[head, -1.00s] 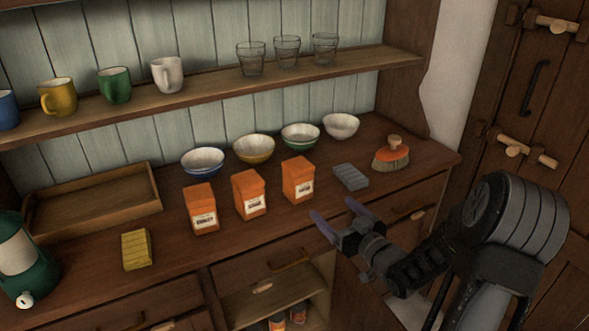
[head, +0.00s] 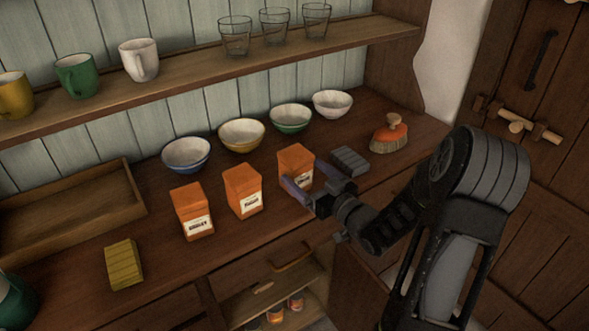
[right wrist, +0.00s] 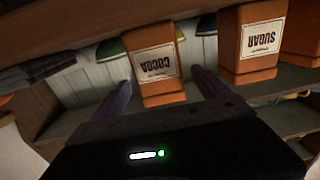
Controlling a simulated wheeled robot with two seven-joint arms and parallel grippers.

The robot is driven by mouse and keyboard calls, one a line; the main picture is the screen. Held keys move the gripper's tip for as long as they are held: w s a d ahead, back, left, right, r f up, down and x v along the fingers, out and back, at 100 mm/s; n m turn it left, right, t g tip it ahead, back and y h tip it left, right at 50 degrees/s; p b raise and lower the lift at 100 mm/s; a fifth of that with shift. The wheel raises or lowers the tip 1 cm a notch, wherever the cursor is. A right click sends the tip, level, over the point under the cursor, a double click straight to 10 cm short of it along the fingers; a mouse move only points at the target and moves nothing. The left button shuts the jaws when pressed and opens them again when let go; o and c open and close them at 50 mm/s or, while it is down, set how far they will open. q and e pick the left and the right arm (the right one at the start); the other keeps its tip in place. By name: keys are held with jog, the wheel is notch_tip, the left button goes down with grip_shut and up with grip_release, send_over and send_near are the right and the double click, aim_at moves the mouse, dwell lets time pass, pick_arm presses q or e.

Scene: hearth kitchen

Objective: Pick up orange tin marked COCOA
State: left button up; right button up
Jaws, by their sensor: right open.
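The orange tin marked COCOA (head: 294,157) stands upright on the dresser top, the rightmost of three orange tins. In the right wrist view the COCOA tin (right wrist: 153,62) appears upside down, its label readable between the two fingers. My right gripper (head: 303,173) is open at the front of this tin, one finger toward each side; it also shows in the right wrist view (right wrist: 161,80). I cannot tell whether the fingers touch the tin. They hide part of its label in the head view. My left gripper is not in view.
The tin marked SUGAR (right wrist: 258,45) stands close beside, and it is the middle tin (head: 243,190) in the head view. A third orange tin (head: 192,212) is farther left. Bowls (head: 291,118) stand behind.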

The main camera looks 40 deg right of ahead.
aim_at(289, 159)
jog(key=shift+w, duration=1.2)
jog(key=shift+w+a+r+p, duration=0.1)
jog(key=shift+w+p, duration=0.4)
jog(key=w+p, duration=0.1)
jog(key=w, duration=0.3)
jog(key=shift+w, duration=0.1)
jog(key=shift+c, duration=0.6)
jog(key=c, duration=1.7)
jog(key=shift+c, duration=0.2)
